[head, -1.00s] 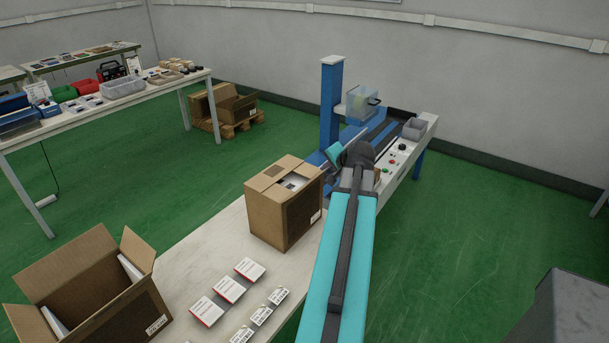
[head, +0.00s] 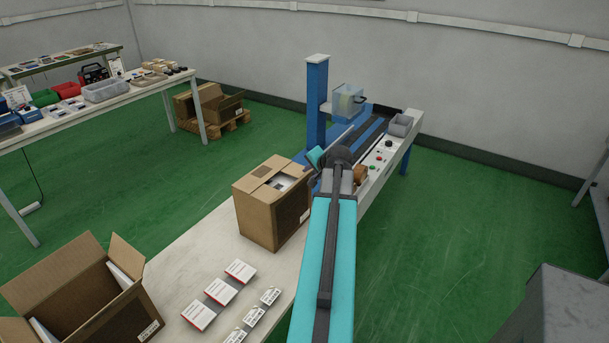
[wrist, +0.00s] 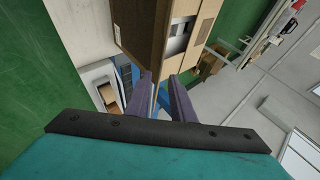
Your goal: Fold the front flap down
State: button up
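The cardboard box (head: 256,212) stands on the white worktable in the head view, partly closed on top. Flaps lie across the far and left part of its top; an opening at the right shows pale and dark contents. I cannot clearly make out the front flap. In the wrist view the box (wrist: 143,25) is at the top, with its opening and a tan flap (wrist: 207,22) beside it.
A second, open box (head: 75,290) stands at the left front of the worktable (head: 180,255). Several white-red cartons (head: 220,291) and small labelled packs lie in front. A blue machine with a post (head: 317,105) and control panel (head: 378,160) stands behind my arm.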

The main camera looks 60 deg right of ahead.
jog(key=shift+p+x, duration=1)
jog(key=shift+x, duration=3.5)
grip_shut()
jog(key=shift+s, duration=0.1)
